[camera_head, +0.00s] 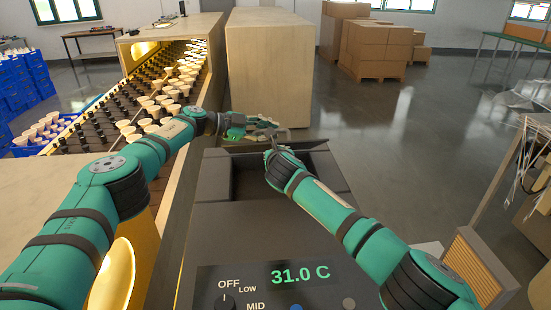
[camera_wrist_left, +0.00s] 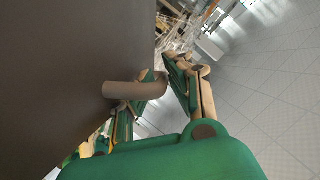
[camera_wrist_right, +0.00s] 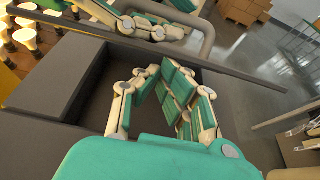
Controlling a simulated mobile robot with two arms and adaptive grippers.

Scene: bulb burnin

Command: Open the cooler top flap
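The cooler (camera_head: 222,236) is a dark box with a 31.0 C display. In the head view its flap (camera_head: 307,144) stands raised at the back of the open well; the right wrist view shows the dark well (camera_wrist_right: 87,86). The flap's face (camera_wrist_left: 70,60) fills the left of the left wrist view, with its handle (camera_wrist_left: 133,90) sticking out. My left gripper (camera_head: 268,130) is behind the flap at the handle, fingers apart; I cannot tell whether they touch it. My right gripper (camera_wrist_right: 160,70) is over the well in front of the flap, empty, fingers partly apart.
A rack of bulbs (camera_head: 130,110) runs along the left. A tall beige cabinet (camera_head: 268,70) stands behind the cooler. Stacked cartons (camera_head: 375,50) stand further back. The floor (camera_head: 430,160) to the right is clear, with a wooden rack at the right edge.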

